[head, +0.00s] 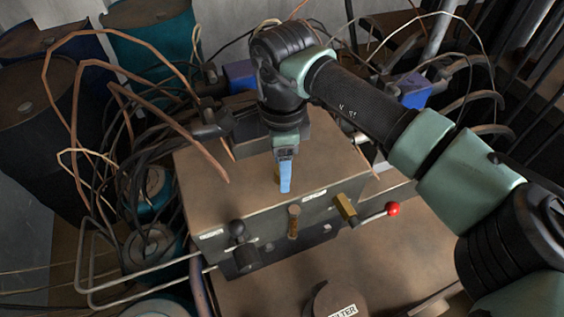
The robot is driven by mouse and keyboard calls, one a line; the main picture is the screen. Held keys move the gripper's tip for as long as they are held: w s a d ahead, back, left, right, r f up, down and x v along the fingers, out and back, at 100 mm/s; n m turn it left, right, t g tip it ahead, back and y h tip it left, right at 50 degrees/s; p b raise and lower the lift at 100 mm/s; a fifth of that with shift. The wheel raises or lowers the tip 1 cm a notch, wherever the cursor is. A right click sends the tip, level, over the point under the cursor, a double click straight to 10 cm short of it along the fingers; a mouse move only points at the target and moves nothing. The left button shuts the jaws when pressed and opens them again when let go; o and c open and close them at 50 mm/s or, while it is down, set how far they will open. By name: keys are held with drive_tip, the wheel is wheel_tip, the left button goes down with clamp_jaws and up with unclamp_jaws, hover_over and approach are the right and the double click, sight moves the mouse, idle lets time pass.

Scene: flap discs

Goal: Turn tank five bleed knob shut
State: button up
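A brown box (262,209) carries several controls on its front face. A black knob (239,232) is at the left. A brown upright handle (294,221) is in the middle. A brass fitting (345,209) with a red-ball lever (392,209) is at the right. The small white labels are too small to read, so I cannot tell which control is the tank five bleed knob. My gripper (286,185) points down over the box top, behind the middle handle. Its blue fingers overlap in this view. A small brassy piece shows beside them, and I cannot tell whether they touch it.
Copper pipes (165,115) and dark cables rise left of the box. Teal tanks (155,185) stand at the left, beside a bent metal rail (125,285). A round black cap (335,300) with a partly readable label is in front. Open brown surface (400,260) lies at the front right.

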clamp_jaws()
drive_tip(key=shift+m, duration=0.3)
drive_tip(key=m+b, duration=0.3)
drive_tip(key=m, duration=0.1)
drive_tip(key=shift+f, duration=0.1)
drive_tip(key=m+b, duration=0.3)
drive_tip(key=m, duration=0.2)
drive_tip(key=shift+w+m, duration=0.1)
drive_tip(key=shift+m, duration=0.3)
drive_tip(key=m+b, duration=0.2)
drive_tip(key=m, duration=0.3)
drive_tip(key=shift+m+b, duration=0.9)
drive_tip(key=shift+m, duration=1.6)
